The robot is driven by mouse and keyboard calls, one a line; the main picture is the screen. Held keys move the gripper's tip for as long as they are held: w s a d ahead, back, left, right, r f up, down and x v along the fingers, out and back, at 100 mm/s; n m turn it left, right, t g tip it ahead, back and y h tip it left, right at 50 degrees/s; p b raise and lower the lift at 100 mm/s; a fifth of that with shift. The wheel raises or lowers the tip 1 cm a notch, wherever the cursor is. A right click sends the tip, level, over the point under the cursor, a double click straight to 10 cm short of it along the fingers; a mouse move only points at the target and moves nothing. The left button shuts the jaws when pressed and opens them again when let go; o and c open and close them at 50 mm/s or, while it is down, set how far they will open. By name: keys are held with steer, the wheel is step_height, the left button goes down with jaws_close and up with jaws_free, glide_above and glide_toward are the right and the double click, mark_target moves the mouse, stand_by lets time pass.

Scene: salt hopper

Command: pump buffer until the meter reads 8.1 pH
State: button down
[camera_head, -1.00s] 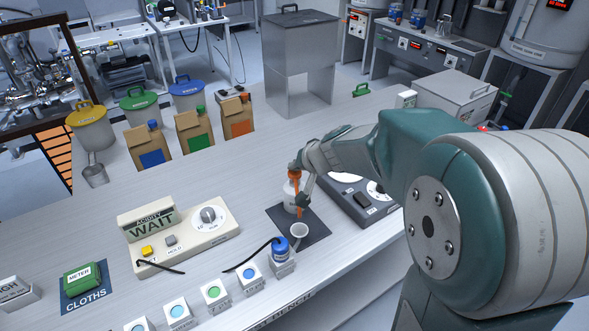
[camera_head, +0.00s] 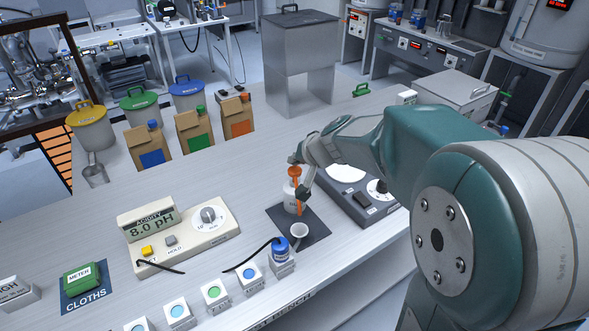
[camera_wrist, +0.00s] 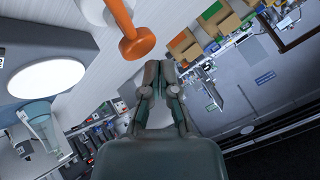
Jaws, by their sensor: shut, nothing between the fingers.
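The acidity meter (camera_head: 182,236) stands on the bench at the left in the head view, and its display (camera_head: 151,225) reads 8.0 pH. The buffer bottle (camera_head: 291,196) is white with an orange pump head (camera_head: 294,172) and stands upright on a dark mat (camera_head: 318,232). A small white cup (camera_head: 299,232) sits in front of it on the mat. My gripper (camera_head: 299,176) is beside the pump head in the head view. In the wrist view my gripper (camera_wrist: 160,68) is shut and empty, with the orange pump head (camera_wrist: 137,47) beside its fingertips, apart from them.
A blue-capped probe holder (camera_head: 281,254) with a black cable stands left of the cup. Several labelled blocks line the front edge. A scale-like device (camera_head: 362,200) is right of the mat. The green cloth pack (camera_head: 82,277) lies at left.

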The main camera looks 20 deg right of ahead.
steer(key=shift+r, duration=0.15)
steer(key=shift+r, duration=2.45)
steer(key=shift+s+a+r, duration=0.1)
steer(key=shift+s, duration=0.15)
steer(key=s+f+n+g+h, duration=0.1)
steer(key=s+n+g+h, duration=0.1)
steer(key=s, duration=2.4)
steer(key=shift+s+f+n+g+h, duration=0.3)
steer(key=shift+n+g+h, duration=0.1)
steer(key=shift+n+h, duration=0.6)
steer(key=shift+w, duration=0.2)
